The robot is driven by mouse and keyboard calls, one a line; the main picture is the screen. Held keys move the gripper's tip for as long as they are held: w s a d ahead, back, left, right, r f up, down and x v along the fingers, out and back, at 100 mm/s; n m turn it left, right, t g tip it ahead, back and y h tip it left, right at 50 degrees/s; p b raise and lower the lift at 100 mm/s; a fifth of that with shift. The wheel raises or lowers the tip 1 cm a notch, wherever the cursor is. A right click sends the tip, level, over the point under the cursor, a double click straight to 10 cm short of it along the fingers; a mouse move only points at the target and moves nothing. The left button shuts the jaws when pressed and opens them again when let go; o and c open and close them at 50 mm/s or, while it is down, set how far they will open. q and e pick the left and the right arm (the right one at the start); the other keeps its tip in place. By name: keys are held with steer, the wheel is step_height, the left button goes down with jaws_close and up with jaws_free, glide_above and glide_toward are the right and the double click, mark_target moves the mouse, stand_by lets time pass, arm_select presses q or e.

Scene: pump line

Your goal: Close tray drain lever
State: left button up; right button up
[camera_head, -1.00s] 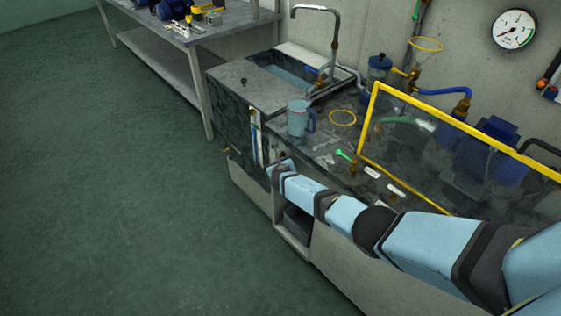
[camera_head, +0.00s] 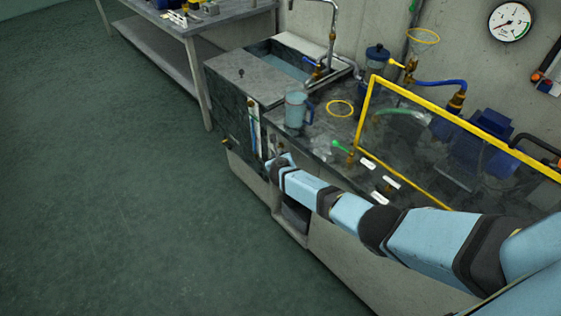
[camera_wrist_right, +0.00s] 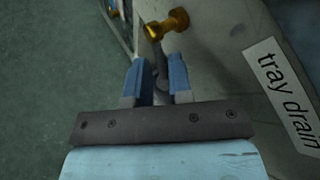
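The tray drain valve has a brass body (camera_wrist_right: 168,24) at the top of the right wrist view. A grey lever (camera_wrist_right: 158,58) runs down from it. A white "tray drain" label (camera_wrist_right: 288,95) is on the panel to its right. My right gripper (camera_wrist_right: 160,66) points at the valve; its two blue fingers stand apart on either side of the lever, and a gap shows between them. I cannot tell whether either finger touches it. In the head view my right gripper (camera_head: 272,162) is at the bench's front face and hides the valve. My left gripper is out of view.
The bench top holds a blue jug (camera_head: 296,109), a yellow ring (camera_head: 340,108) and a green-handled valve (camera_head: 343,150). A yellow-framed clear screen (camera_head: 364,110) stands above my right arm. A sink (camera_head: 278,62) is behind. The green floor at left is clear.

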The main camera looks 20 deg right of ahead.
steer(key=p+v, duration=0.4)
steer(key=v, duration=0.7)
steer(key=shift+o, duration=0.4)
steer(key=shift+d, duration=0.1)
